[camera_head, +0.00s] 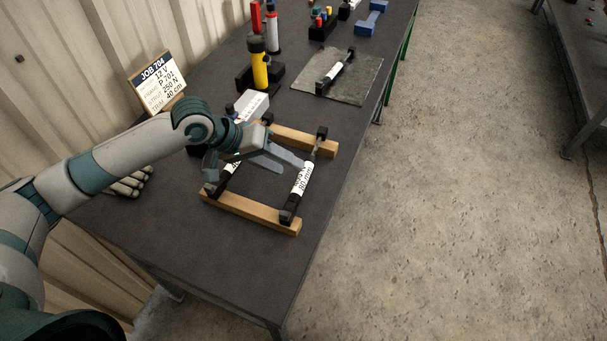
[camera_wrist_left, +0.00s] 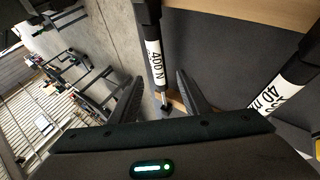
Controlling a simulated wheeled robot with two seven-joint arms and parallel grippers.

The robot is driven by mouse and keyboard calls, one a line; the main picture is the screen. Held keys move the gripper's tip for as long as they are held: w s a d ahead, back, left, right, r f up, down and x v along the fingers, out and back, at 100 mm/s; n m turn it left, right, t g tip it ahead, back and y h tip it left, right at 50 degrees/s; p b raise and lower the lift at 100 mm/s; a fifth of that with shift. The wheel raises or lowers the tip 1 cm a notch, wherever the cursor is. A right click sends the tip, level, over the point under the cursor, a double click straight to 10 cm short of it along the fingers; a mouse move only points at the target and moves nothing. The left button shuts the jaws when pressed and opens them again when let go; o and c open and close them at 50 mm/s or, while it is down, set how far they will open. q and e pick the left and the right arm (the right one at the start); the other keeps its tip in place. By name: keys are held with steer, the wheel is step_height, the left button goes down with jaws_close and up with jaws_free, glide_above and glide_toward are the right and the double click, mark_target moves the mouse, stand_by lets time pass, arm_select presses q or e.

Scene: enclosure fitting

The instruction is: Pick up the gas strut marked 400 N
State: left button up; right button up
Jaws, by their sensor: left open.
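Two gas struts lie across a wooden rack (camera_head: 250,211) on the dark bench. The right-hand strut (camera_head: 302,178) has a black body and a white label; in the left wrist view, this strut (camera_wrist_left: 154,55) reads 400 N. The left-hand strut (camera_head: 230,171) is partly hidden under my left gripper (camera_head: 288,162). Its label also shows in the left wrist view (camera_wrist_left: 283,88), tilted and hard to read. My left gripper is open and empty, its fingers reaching toward the 400 N strut. In the left wrist view the strut appears between the fingertips (camera_wrist_left: 158,79); contact cannot be told. My right gripper is not in view.
A job card (camera_head: 158,82) stands against the wall. A yellow cylinder (camera_head: 260,68) stands in a black holder behind the rack. Another strut (camera_head: 335,72) lies on a grey mat (camera_head: 362,84). A pale glove-like shape (camera_head: 130,184) lies left. Bare bench lies in front of the rack.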

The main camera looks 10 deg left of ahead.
mark_target(300, 175)
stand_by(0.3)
arm_select(q)
steer(key=shift+d+f+p, duration=0.4)
steer(key=p+x, duration=0.1)
steer(key=x, duration=0.2)
steer(key=shift+s, duration=0.15)
steer(key=shift+d+f, duration=0.35)
steer(key=shift+f, duration=0.25)
steer(key=shift+w+r, duration=0.1)
steer(key=shift+w, duration=0.1)
jaws_close()
